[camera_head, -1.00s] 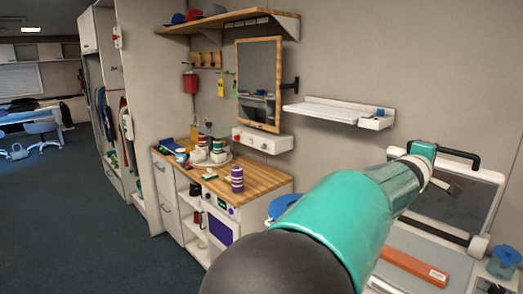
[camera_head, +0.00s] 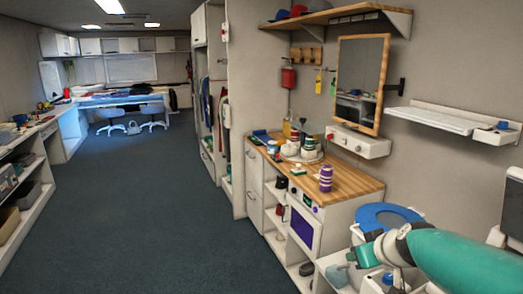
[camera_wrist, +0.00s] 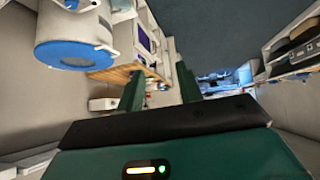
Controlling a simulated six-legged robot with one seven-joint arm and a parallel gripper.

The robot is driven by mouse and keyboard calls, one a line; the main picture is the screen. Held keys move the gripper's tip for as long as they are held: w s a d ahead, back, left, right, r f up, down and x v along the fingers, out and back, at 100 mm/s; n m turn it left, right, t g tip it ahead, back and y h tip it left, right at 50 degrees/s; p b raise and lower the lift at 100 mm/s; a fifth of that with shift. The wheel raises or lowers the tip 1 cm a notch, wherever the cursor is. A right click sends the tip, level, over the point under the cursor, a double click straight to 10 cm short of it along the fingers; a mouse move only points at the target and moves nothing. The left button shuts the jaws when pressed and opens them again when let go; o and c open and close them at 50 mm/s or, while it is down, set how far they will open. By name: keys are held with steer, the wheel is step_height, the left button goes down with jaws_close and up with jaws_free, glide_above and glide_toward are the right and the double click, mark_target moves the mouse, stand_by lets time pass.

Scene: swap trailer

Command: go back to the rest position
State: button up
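My arm shows at the lower right of the head view as a teal link (camera_head: 465,258) with a white joint. My gripper fingers cannot be made out clearly there. In the wrist view my gripper (camera_wrist: 159,82) shows two dark green fingers standing apart, with nothing held between them. The wrist view is rolled sideways, with the room's far end to the right of the fingers.
A wooden-topped counter (camera_head: 345,184) with cups and a purple-striped stack (camera_head: 326,178) stands right of centre. A blue-lidded bin (camera_head: 388,215) is beside it; a blue lid (camera_wrist: 74,54) also shows in the wrist view. Open dark carpet (camera_head: 150,220) lies left, bounded by a long bench (camera_head: 40,215).

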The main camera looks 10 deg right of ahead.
steer(key=s+a+g, duration=0.1)
steer(key=s+a, duration=0.6)
steer(key=a, duration=0.3)
steer(key=s+a+g, duration=0.2)
steer(key=s+a, duration=0.5)
steer(key=a, duration=0.4)
steer(key=shift+r+m, duration=0.3)
steer(key=shift+r, duration=0.15)
steer(key=shift+d, duration=0.15)
